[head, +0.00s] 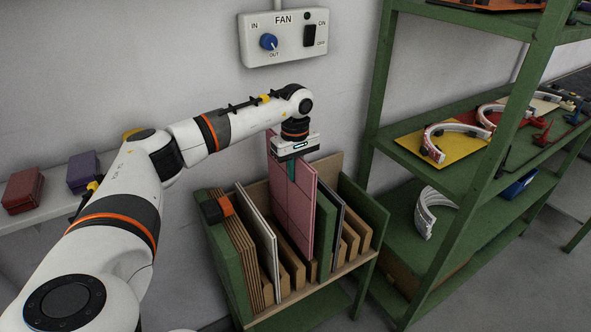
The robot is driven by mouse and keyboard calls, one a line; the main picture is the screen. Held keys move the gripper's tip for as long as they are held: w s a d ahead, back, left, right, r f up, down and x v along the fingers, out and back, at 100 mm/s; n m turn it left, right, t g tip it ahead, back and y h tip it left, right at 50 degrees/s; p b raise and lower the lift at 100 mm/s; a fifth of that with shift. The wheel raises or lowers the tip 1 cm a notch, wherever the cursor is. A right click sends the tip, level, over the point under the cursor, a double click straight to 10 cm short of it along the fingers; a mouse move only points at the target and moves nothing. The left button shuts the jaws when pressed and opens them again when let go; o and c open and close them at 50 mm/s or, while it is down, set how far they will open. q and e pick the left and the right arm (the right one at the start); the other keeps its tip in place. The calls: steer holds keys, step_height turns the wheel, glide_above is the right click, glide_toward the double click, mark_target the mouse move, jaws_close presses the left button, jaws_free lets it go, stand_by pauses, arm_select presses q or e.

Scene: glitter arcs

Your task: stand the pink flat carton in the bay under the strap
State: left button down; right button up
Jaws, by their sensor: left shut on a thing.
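The pink flat carton (299,215) is upright in my left gripper (291,158), which is shut on its top edge. The carton hangs over or in a middle slot of the green and wooden rack (376,212). Its lower edge is among the wooden dividers; I cannot tell whether it touches the slot floor. A narrow teal strip shows below the gripper, against the carton. I cannot make out a clear strap; a black and orange piece (217,208) sits over brown sheets at the rack's left end. My right gripper is not in view.
A white panel (256,200) and a dark panel (337,205) stand in the rack on either side of the carton. A green shelf unit (372,105) stands close at right. A fan control box (284,36) is on the wall behind my left arm.

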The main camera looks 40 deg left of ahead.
mark_target(295, 204)
arm_select(q)
steer(key=shift+f+b, duration=1.75)
steer(key=shift+f, duration=1.4)
step_height(295, 204, down, 6)
steer(key=b, duration=0.3)
steer(key=shift+b, duration=0.4)
steer(key=c, duration=1.4)
jaws_free()
steer(key=shift+r, duration=0.2)
steer(key=shift+o, duration=0.2)
